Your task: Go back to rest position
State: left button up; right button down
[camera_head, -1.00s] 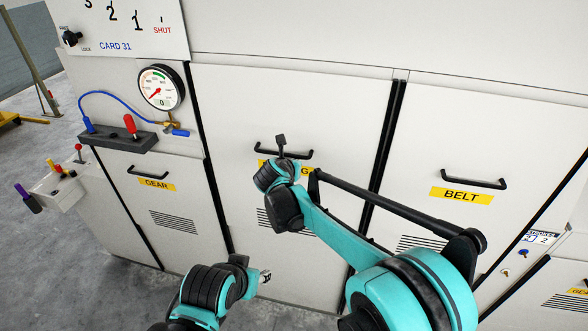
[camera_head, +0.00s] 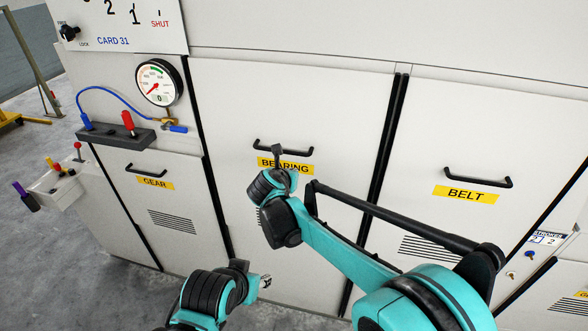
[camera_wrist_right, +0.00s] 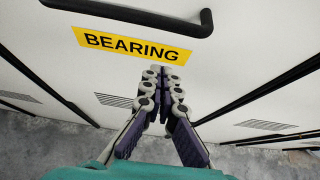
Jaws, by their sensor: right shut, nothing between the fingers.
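My right gripper (camera_head: 278,157) is in front of the BEARING door (camera_head: 300,110), just below its black handle (camera_head: 284,147) and over the lower part of the yellow BEARING label (camera_head: 270,162). In the right wrist view the fingers (camera_wrist_right: 162,75) are together and empty, their tips at the lower edge of the label (camera_wrist_right: 130,46). The handle (camera_wrist_right: 130,15) lies beyond them, apart from the fingers. My left gripper (camera_head: 265,281) is low in the head view, in front of the same door's lower part; its fingers are too small to judge.
The BELT door (camera_head: 480,130) is to the right and the GEAR door (camera_head: 125,200) to the left, both with black handles. A pressure gauge (camera_head: 158,83), a shelf with a red-handled tool (camera_head: 128,122) and a small tray (camera_head: 50,190) are at left. Grey floor is open at lower left.

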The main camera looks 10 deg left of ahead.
jog(key=v, duration=0.6)
jog(key=s+d+f+m+g+b, duration=0.1)
jog(key=s+d+f+m+b, duration=0.1)
jog(key=s+d+m, duration=0.45)
jog(key=s+d+f+m+g+h+b, duration=0.1)
jog(key=d+f+m+b, duration=0.25)
jog(key=d, duration=0.55)
jog(key=s+d+f+m+g+b, duration=0.1)
jog(key=s+d+f+m+b, duration=0.15)
jog(key=d+m, duration=0.4)
pick_arm(q)
notch_tip(320, 180, down, 14)
jog(key=b, duration=0.6)
jog(key=shift+s+r, duration=0.2)
pick_arm(e)
jog(key=s+d+f+m, duration=0.5)
jog(key=s+f+m, duration=0.1)
jog(key=s+m, duration=0.2)
jog(key=s+d+f+m+g+y, duration=0.1)
jog(key=s+d+f+m, duration=0.5)
jog(key=s+m, duration=0.3)
jog(key=shift+s+d+f+m+g, duration=0.35)
jog(key=shift+f+m, duration=0.5)
jog(key=shift+m, duration=0.2)
